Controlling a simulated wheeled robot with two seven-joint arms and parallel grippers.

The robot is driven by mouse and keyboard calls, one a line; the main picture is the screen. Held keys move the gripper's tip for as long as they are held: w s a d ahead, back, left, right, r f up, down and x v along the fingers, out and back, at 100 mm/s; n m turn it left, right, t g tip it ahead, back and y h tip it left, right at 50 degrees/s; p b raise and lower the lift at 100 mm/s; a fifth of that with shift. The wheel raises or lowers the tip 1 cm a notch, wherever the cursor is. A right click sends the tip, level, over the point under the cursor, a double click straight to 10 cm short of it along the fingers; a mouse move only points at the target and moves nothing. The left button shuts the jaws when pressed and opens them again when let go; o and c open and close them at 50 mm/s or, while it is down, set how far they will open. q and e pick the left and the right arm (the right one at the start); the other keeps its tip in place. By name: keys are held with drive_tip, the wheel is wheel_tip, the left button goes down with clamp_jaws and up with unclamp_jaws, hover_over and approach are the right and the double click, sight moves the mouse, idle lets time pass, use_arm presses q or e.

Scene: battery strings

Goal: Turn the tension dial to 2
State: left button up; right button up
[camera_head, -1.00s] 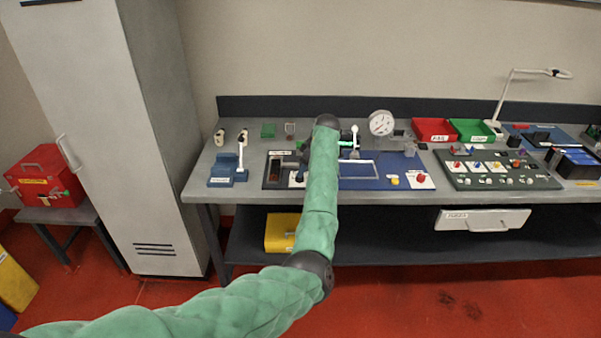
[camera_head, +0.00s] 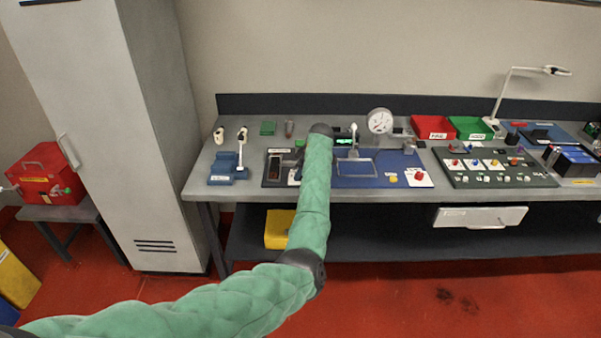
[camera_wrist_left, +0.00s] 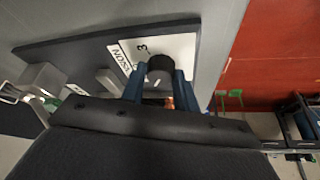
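The tension dial is a dark round knob (camera_wrist_left: 160,68) on a white label plate (camera_wrist_left: 178,48) in the left wrist view. A "3" and part of a word show on the plate; no 2 can be read. My left gripper (camera_wrist_left: 160,84) has its two blue fingers on either side of the knob, their tips close against it. Whether they press on it cannot be told. My right gripper is not in view.
A blue panel (camera_head: 375,180) with a red knob (camera_head: 419,175) lies right of the arm. A round gauge (camera_head: 380,121) stands behind. A blue stand (camera_head: 222,170) is at left, a control panel (camera_head: 520,181) at right.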

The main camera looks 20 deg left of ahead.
use_arm(q)
drive_tip(key=shift+r, duration=0.1)
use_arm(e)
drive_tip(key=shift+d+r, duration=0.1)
use_arm(q)
drive_tip(key=shift+m+t+p, duration=0.3)
drive_tip(key=shift+m+p, duration=0.05)
drive_tip(key=shift+m, duration=0.25)
drive_tip(key=m+t+p, duration=0.1)
drive_tip(key=m, duration=0.2)
drive_tip(key=m+t+h+p, duration=0.1)
drive_tip(key=m+p, duration=0.1)
drive_tip(key=m, duration=0.1)
drive_tip(key=m+p, duration=0.1)
drive_tip(key=m, duration=0.2)
drive_tip(key=shift+s+a+r+t+h+p, duration=0.15)
drive_tip(key=shift+a+t+h+p, duration=0.1)
drive_tip(key=shift+t+h+p, duration=0.15)
drive_tip(key=shift+m+h+p, duration=0.4)
drive_tip(key=shift+m, duration=0.6)
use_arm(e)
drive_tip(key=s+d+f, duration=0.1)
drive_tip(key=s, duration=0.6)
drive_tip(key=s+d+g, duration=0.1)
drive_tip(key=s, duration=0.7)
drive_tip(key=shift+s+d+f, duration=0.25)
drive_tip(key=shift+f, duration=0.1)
